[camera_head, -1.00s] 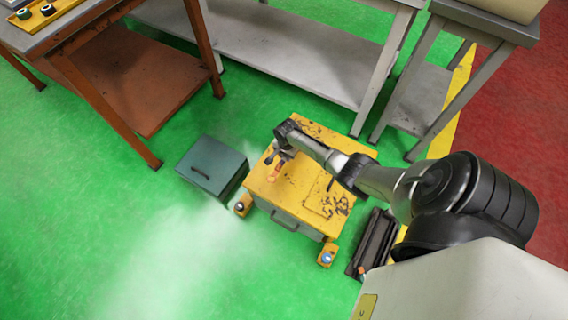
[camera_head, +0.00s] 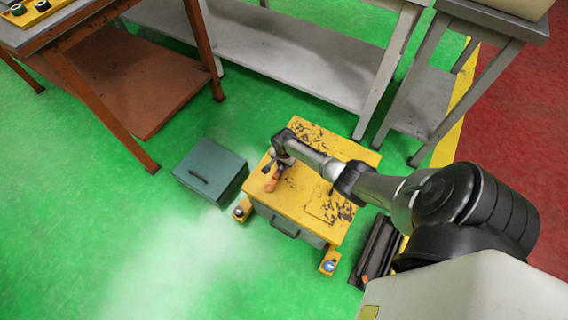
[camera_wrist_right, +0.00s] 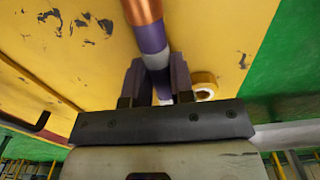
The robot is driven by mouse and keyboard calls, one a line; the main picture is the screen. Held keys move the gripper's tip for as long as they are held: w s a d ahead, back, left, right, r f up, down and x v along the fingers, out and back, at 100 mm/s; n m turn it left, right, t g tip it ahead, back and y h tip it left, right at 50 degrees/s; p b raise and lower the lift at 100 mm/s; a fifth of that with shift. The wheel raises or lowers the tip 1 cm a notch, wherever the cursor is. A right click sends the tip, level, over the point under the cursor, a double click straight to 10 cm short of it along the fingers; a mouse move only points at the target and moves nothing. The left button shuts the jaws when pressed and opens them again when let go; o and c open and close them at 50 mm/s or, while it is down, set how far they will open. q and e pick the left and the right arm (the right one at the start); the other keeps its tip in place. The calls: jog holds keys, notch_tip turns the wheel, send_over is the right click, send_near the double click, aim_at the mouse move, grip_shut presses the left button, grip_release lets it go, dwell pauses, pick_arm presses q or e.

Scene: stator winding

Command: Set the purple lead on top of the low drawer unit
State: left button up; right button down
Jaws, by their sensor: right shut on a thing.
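The purple lead (camera_wrist_right: 152,38) shows in the right wrist view as a purple rod with a grey band and a copper-coloured end. My right gripper (camera_wrist_right: 158,78) is shut around it, one finger on each side. In the head view the right gripper (camera_head: 271,168) is over the left part of the low drawer unit's yellow, chipped top (camera_head: 307,180). The lead's copper end (camera_head: 272,185) shows just below the fingers there. I cannot tell whether the lead touches the top. My left gripper is not in view.
A teal box (camera_head: 209,170) with a handle stands on the green floor left of the unit. A dark long tray (camera_head: 377,252) lies at its right. A brown bench (camera_head: 140,80) and grey benches (camera_head: 310,55) stand behind. A yellow-rimmed ring (camera_wrist_right: 205,85) shows beside the right finger.

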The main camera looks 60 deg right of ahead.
jog(key=shift+f, duration=0.1)
jog(key=c, duration=1)
grip_release()
